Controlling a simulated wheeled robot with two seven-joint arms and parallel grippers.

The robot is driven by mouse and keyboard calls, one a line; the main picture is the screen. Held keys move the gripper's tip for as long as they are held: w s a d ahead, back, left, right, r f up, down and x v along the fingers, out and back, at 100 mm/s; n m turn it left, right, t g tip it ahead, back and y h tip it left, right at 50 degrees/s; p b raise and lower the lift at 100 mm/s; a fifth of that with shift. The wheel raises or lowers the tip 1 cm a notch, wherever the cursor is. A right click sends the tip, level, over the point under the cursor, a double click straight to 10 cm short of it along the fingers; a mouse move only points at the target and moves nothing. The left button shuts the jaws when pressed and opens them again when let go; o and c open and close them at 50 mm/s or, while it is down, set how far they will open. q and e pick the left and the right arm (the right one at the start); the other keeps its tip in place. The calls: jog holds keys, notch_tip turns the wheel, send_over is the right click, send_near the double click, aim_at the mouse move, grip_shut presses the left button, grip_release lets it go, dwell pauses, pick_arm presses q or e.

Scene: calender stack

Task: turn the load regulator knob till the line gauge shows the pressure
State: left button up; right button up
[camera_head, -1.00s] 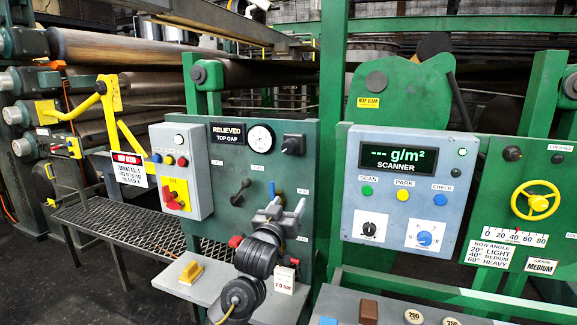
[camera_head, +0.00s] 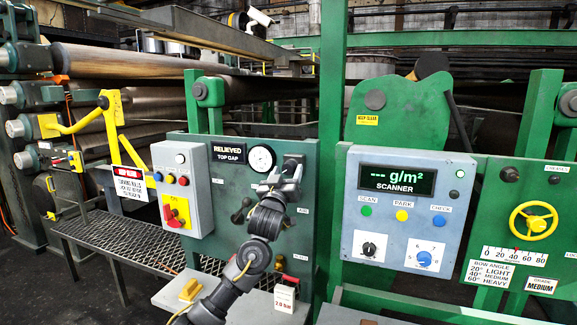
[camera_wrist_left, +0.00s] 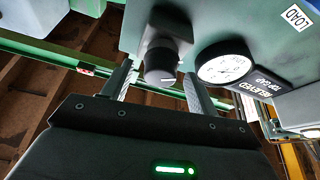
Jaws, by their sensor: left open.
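The dark load regulator knob (camera_head: 292,160) is at the upper right of the green panel, partly covered by my left gripper in the head view. In the left wrist view the knob (camera_wrist_left: 162,60) shows a white mark and sits between the fingertips. My left gripper (camera_head: 285,177) is open; in the wrist view its fingers (camera_wrist_left: 158,85) stand on either side of the knob, and contact cannot be told. The white line gauge (camera_head: 261,158) is left of the knob; it also shows in the wrist view (camera_wrist_left: 225,67), its reading too small to tell. My right gripper is out of view.
A display (camera_head: 229,153) reads "RELIEVED TOP GAP". A "2.0 bar" card (camera_head: 284,298) stands on the ledge below. A grey switch box (camera_head: 182,190) is to the left, the scanner panel (camera_head: 385,220) to the right. Levers sit below the gauge.

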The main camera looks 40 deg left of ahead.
pick_arm(q)
jog(key=shift+x, duration=0.9)
jog(key=c, duration=1)
jog(key=shift+m+h, duration=0.4)
